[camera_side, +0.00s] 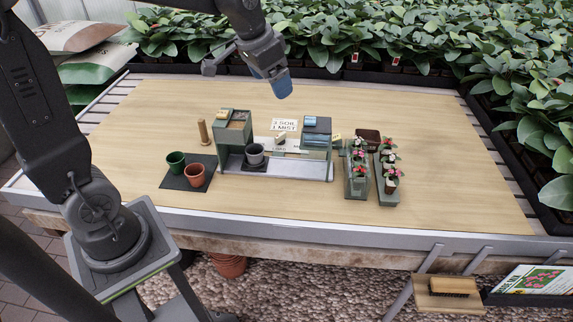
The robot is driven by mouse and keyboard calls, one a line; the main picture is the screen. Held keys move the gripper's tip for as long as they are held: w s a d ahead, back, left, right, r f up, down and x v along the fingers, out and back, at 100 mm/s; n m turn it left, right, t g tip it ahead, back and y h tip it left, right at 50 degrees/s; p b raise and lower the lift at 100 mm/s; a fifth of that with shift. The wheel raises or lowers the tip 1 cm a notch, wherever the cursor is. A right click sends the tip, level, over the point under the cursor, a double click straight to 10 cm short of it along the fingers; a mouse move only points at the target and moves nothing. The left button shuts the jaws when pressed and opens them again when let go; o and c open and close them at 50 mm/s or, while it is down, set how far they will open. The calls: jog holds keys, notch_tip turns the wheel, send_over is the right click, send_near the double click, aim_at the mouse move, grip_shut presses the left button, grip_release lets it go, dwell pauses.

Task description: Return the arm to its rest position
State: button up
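My gripper (280,84) hangs above the back middle of the wooden table (400,115). It points down and seems clear of everything on the table. Its tip shows as a blue-grey block, and I cannot tell whether the fingers are apart or together. My arm reaches in from the left and passes out of the top of the picture before coming back down to the gripper.
A potting station stands mid-table, with a soil box (234,130), a grey pot (255,154) and a mist box (316,138). A green pot (176,163) and a terracotta pot (195,174) sit on a dark mat at left. Flower trays (357,180) stand at right. Leafy plants (430,45) line the back.

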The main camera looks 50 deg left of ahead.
jog(key=s+d, duration=0.3)
jog(key=s, duration=0.6)
jog(key=s+d+n+t, duration=0.1)
jog(key=s+d, duration=0.2)
jog(key=s, duration=0.7)
jog(key=shift+d+t, duration=0.25)
jog(key=shift+t, duration=0.05)
jog(key=shift+w+n, duration=0.1)
jog(key=shift+n, duration=0.2)
